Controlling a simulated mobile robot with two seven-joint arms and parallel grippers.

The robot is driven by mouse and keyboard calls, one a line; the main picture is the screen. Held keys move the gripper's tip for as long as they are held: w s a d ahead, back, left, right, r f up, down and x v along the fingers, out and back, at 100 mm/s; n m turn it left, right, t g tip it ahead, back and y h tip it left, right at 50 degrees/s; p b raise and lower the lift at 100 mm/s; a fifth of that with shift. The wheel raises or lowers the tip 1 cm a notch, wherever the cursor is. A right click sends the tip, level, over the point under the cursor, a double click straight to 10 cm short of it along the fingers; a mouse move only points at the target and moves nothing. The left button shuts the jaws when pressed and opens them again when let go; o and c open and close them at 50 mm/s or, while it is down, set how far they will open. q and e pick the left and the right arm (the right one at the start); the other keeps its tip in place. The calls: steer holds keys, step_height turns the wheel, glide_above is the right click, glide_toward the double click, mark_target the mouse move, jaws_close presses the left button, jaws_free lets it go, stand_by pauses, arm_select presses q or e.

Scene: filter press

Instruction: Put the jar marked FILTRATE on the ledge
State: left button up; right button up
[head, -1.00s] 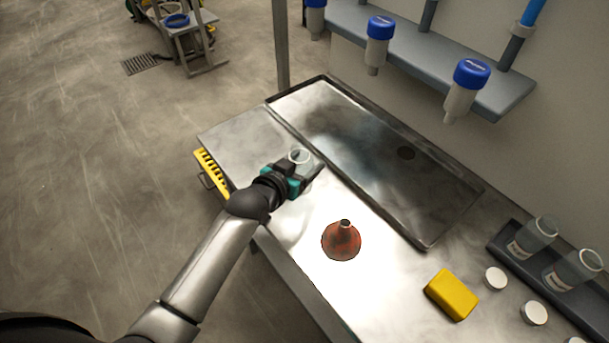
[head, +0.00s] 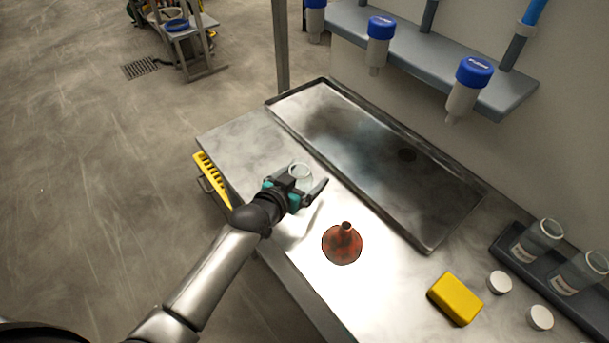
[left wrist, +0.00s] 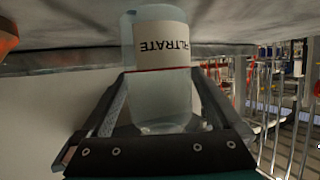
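The clear jar (head: 300,171) is upright in my left gripper (head: 308,184), over the near left part of the steel bench. In the left wrist view the jar (left wrist: 160,95) appears upside down, and its white label (left wrist: 165,45) reads FILTRATE. The gripper's fingers (left wrist: 160,90) lie along both sides of the jar and appear closed on it. I cannot tell whether the jar's base touches the bench. No surface is clearly marked as the ledge; a grey wall shelf (head: 410,60) runs along the back. My right gripper is not in view.
A rusty orange funnel (head: 342,245) stands on the bench right of my gripper. A shallow sink tray (head: 345,170) lies behind. A yellow block (head: 455,298), white lids (head: 499,282) and a dark rack (head: 510,255) with labelled jars (head: 538,240) are at right. Blue-capped bottles (head: 380,40) hang from the shelf.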

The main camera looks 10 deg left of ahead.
arm_select(q)
steer(key=shift+r, duration=0.15)
steer(key=shift+s+r, duration=0.15)
steer(key=p+v, duration=0.2)
steer(key=v, duration=0.9)
steer(key=shift+s+p, duration=0.35)
steer(key=shift+p, duration=0.05)
steer(key=shift+s, duration=0.1)
